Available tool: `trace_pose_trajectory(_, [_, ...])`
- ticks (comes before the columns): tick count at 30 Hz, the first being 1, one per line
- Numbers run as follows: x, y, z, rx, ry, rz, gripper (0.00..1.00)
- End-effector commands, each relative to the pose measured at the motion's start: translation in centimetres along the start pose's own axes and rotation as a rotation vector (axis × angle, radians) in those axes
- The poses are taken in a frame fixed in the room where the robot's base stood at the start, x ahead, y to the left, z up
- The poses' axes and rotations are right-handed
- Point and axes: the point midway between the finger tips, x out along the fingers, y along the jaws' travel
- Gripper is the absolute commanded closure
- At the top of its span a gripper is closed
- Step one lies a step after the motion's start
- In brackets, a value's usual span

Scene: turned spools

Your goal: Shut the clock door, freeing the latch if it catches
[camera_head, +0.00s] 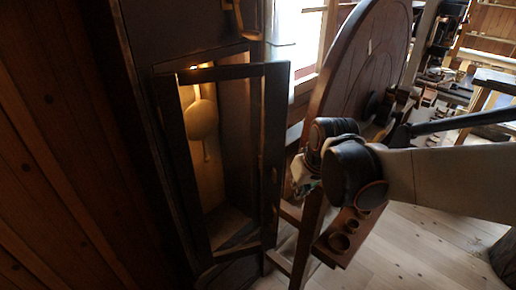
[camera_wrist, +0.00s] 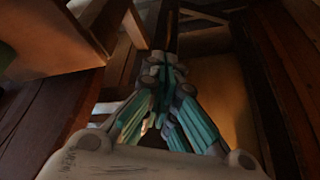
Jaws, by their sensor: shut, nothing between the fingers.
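The tall dark clock case (camera_head: 165,28) stands at left centre in the head view, its lit interior showing a pale round pendulum (camera_head: 203,119). The clock door, a dark open frame (camera_head: 273,140), stands ajar in front of it, with a gap along its top. A small fitting, perhaps the latch, shows on its right stile (camera_head: 274,175); its state is unclear. My gripper (camera_head: 302,182) is just right of that stile, partly hidden by my wrist. In the wrist view my gripper's teal-padded fingers (camera_wrist: 163,72) are shut and empty near a dark upright; contact cannot be told.
A large wooden wheel (camera_head: 352,60) stands right of the clock, close to my arm. A small wooden shelf with round cups (camera_head: 343,238) is below my wrist. A cluttered bench (camera_head: 440,90) is at the far right.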

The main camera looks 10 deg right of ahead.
Motion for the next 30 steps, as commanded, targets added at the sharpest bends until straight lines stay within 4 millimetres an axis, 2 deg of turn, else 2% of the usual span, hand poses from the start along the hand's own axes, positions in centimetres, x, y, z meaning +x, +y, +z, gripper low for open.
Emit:
trace_pose_trajectory(4, [1.3,0.3,-1.1,-0.010,-0.023,-0.009,1.00])
trace_pose_trajectory(11, [2.6,0.4,-1.2,-0.017,-0.034,-0.013,1.00])
trace_pose_trajectory(14, [3.7,0.4,-1.2,-0.017,-0.034,-0.013,1.00])
trace_pose_trajectory(29, [12.4,0.3,-0.9,-0.016,-0.033,-0.013,1.00])
trace_pose_trajectory(30, [12.6,0.2,-1.5,-0.017,-0.032,-0.013,1.00])
